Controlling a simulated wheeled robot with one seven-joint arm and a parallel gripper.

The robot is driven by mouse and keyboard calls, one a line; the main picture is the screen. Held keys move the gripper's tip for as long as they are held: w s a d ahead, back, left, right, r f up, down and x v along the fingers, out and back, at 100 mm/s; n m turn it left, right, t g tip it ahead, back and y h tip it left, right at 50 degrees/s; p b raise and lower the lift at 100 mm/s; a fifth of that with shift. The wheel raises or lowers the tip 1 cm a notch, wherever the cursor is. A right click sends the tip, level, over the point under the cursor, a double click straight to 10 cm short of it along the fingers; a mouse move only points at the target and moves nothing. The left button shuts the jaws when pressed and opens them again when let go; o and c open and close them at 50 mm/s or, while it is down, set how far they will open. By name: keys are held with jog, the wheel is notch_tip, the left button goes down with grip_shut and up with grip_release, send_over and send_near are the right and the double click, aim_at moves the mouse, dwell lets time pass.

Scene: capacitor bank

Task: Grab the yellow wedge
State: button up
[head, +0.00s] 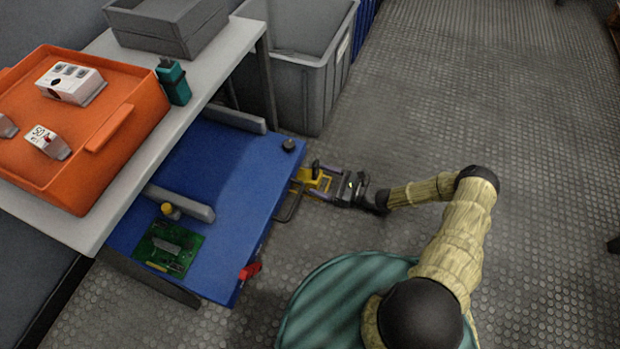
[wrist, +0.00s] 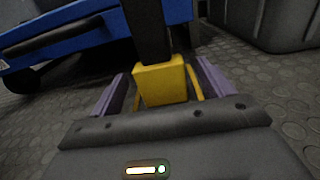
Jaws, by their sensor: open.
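The yellow wedge (wrist: 160,82) is on the floor side of the blue cart, in the middle of the wrist view. A dark upright bar rises in front of or from its top; I cannot tell which. My gripper (wrist: 162,88) is open, with one purple finger on each side of the wedge and gaps showing. Thin yellow strips show beside the block, along the inner sides of the fingers. In the head view the wedge (head: 318,179) shows as yellow parts at the cart's right edge, partly covered by my gripper (head: 310,184). Contact cannot be made out.
The blue cart (head: 235,165) carries a green circuit board (head: 168,248); its dark wheel (wrist: 20,76) shows left. A dark handle (head: 289,203) juts from its edge. A grey bin (head: 305,85) stands behind. The floor to the right is mostly clear.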

aim_at(307, 175)
jog(key=b+x, duration=0.1)
jog(key=x, duration=0.5)
jog(key=shift+a, duration=0.15)
jog(key=shift+c, duration=0.4)
jog(key=shift+r, duration=0.1)
jog(key=c, duration=1.3)
